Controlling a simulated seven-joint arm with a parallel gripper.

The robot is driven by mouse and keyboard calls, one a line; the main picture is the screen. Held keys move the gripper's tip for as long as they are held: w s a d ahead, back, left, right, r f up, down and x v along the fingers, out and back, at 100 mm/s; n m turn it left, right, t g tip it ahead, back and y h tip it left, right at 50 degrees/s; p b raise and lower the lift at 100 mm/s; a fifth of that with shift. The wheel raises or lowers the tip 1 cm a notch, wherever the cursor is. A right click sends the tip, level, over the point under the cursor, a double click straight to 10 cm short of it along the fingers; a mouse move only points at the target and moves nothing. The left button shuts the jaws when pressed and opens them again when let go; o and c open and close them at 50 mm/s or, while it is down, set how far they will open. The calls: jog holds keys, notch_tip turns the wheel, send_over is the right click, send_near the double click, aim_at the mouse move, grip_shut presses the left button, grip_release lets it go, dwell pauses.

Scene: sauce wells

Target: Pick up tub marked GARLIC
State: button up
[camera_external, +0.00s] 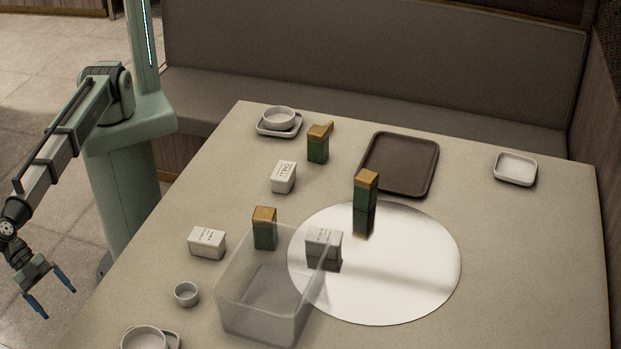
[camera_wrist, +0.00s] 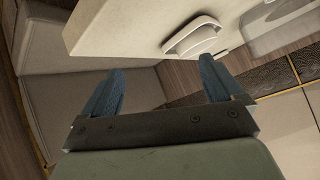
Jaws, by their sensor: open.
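Three small white tubs with dark lettering stand on the table in the external view. One tub (camera_external: 283,177) is towards the back, and its lettering looks like CHILLI. A second tub (camera_external: 207,243) is near the left edge. A third tub (camera_external: 323,248) stands by the clear bin, partly seen through its wall. The lettering on the last two is too small to read, so I cannot tell which is GARLIC. My gripper (camera_external: 60,303) is open and empty, off the table's left side and away from all tubs. Its blue fingers (camera_wrist: 161,68) are apart in the wrist view.
A clear bin (camera_external: 247,318) stands at the front. Green-and-tan blocks (camera_external: 264,228) (camera_external: 318,143) (camera_external: 365,203) stand about, one over a white round mat (camera_external: 420,285). A brown tray (camera_external: 400,165), white dish (camera_external: 515,168), bowl (camera_external: 279,118) and small cup (camera_external: 186,294) are also there. The right side is mostly clear.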

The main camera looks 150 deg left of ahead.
jog(key=a+n+g, duration=0.2)
jog(key=a+g, duration=0.1)
jog(key=a, duration=0.9)
notch_tip(320, 180, up, 5)
jog(key=n+g+h, duration=0.5)
jog(key=n+g, duration=0.1)
send_over(206, 236)
jog(key=f, duration=0.8)
jog(key=shift+d, duration=0.25)
jog(key=shift+a+f, duration=0.15)
jog(key=shift+f, duration=1.2)
jog(key=shift+a+f, duration=0.15)
jog(key=shift+f, duration=1.15)
jog(key=shift+c, duration=0.2)
jog(key=c, duration=1.2)
